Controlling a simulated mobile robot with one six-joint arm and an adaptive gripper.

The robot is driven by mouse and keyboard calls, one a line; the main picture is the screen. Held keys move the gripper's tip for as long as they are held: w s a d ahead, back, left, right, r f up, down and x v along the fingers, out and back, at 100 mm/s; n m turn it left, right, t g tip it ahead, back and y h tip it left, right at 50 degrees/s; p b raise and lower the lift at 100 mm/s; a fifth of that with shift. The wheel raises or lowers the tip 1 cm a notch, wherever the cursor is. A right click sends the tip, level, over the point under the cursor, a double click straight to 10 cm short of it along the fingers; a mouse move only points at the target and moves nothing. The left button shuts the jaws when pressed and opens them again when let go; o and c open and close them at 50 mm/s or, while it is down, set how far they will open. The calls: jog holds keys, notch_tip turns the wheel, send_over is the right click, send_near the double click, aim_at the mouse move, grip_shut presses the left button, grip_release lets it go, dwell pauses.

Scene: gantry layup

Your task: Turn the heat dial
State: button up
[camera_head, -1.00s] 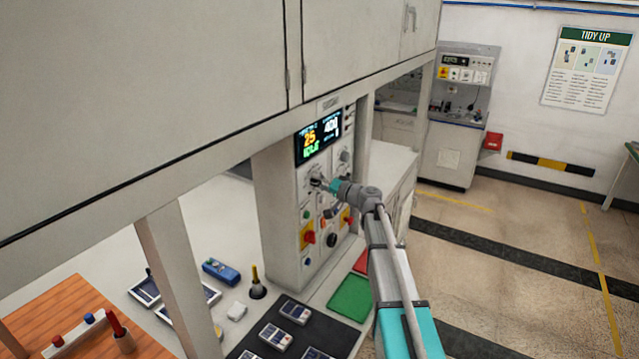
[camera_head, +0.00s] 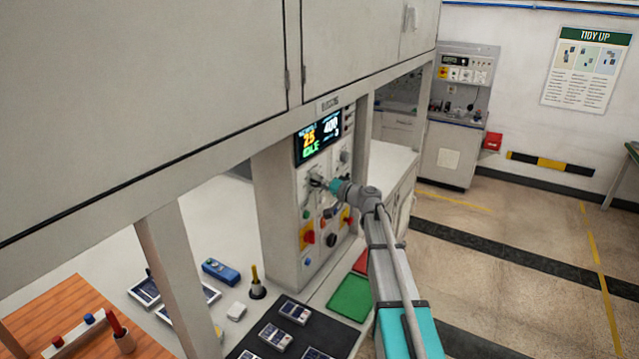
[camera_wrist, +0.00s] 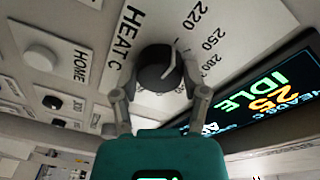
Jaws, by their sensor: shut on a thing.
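The heat dial (camera_wrist: 158,70) is a dark round knob with a pale pointer line, on a white plate marked "HEAT C" with numbers such as 220 and 250 around it. In the wrist view its pointer lies toward the number side, upper right of the knob. My gripper (camera_wrist: 160,85) has a finger on either side of the dial and is shut on it. In the head view my gripper (camera_head: 318,181) is at the control panel (camera_head: 283,215), below the display, and largely hides the dial.
The display (camera_head: 318,138) reads 25 and IDLE. A HOME button (camera_wrist: 41,58) sits beside the dial. Red-and-yellow switches (camera_head: 307,236) and other knobs are lower on the panel. A green mat (camera_head: 350,297) and dark mat with small devices lie below. Cabinets overhang the bench.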

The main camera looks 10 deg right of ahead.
jog(key=m+p, duration=0.1)
jog(key=m, duration=0.4)
jog(key=m+g+p, duration=0.1)
jog(key=m, duration=0.4)
jog(key=shift+w+r+m+g, duration=0.1)
jog(key=shift+r+m+g, duration=0.05)
jog(key=shift+m+g, duration=0.2)
dwell(0.3)
jog(key=o, duration=1.1)
jog(key=shift+o, duration=0.2)
